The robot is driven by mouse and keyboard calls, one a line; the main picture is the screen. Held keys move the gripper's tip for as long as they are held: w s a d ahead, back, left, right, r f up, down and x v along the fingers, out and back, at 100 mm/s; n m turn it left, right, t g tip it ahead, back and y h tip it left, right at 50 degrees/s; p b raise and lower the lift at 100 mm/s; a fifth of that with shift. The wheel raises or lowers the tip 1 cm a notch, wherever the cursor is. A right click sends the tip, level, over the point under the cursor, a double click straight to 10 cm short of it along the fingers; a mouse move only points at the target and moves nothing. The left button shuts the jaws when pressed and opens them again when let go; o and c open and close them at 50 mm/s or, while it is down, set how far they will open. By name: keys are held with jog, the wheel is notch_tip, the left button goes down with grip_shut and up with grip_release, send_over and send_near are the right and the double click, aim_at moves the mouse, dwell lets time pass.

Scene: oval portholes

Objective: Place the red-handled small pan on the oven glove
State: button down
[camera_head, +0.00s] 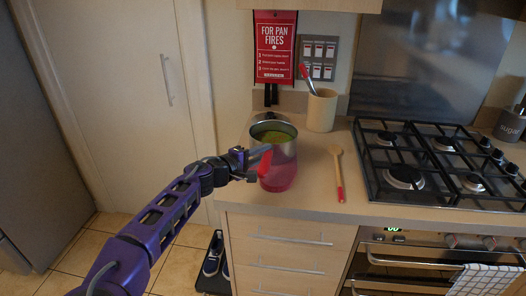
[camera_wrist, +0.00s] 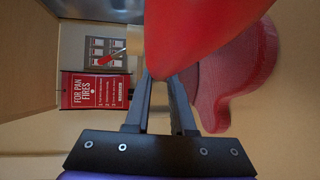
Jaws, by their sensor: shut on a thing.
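The small metal pan (camera_head: 283,147) has a red handle (camera_head: 265,163) and yellow-green contents. It is upright at the left end of the counter, over the pinkish-red oven glove (camera_head: 280,182). I cannot tell whether its base touches the glove. My gripper (camera_head: 252,163) is shut on the red handle, at the pan's left front. In the wrist view, the handle (camera_wrist: 205,30) fills the upper middle between my fingers (camera_wrist: 160,100), and the glove (camera_wrist: 250,75) shows behind it at the right. The pan hides part of the glove.
A wooden spoon with a red end (camera_head: 338,175) lies right of the pan. A beige utensil pot (camera_head: 321,111) stands behind it. The black gas hob (camera_head: 440,165) is further right. A red fire-blanket box (camera_head: 275,45) hangs on the wall behind.

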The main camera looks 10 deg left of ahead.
jog(key=c, duration=1.2)
grip_release()
jog(key=shift+f, duration=0.1)
jog(key=o, duration=0.4)
jog(key=shift+o, duration=0.2)
jog(key=shift+r, duration=0.25)
jog(key=v, duration=1.2)
